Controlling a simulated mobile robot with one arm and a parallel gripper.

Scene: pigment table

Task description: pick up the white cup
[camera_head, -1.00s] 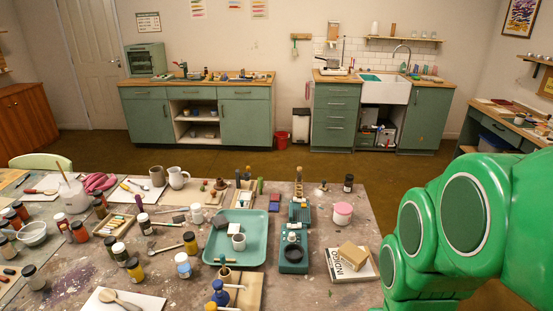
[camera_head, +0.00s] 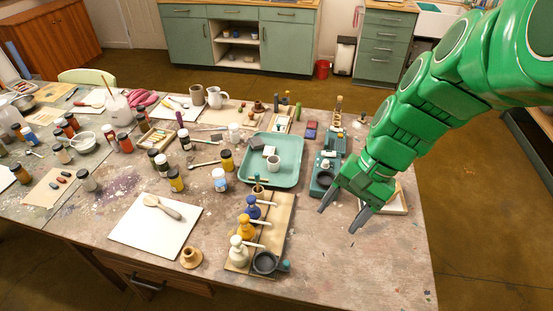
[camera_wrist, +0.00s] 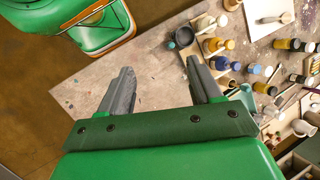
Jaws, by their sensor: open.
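A small white cup (camera_head: 273,163) stands upright on the teal tray (camera_head: 290,181) in the head view, beside a white block (camera_head: 268,151) and a dark block. A larger white jug (camera_head: 216,98) with a handle stands farther back and left. My gripper (camera_head: 338,220) is open and empty, above the table's right part, to the right of the tray and nearer the camera. In the wrist view my gripper (camera_wrist: 160,72) shows two spread fingers with bare tabletop between them. I cannot clearly make out the cup in the wrist view.
A board (camera_head: 276,222) with several stoppered bottles and a dark bowl (camera_head: 265,262) lies in front of the tray. A green device (camera_head: 322,180) stands between tray and gripper. Paint jars crowd the left. The table's front right is bare.

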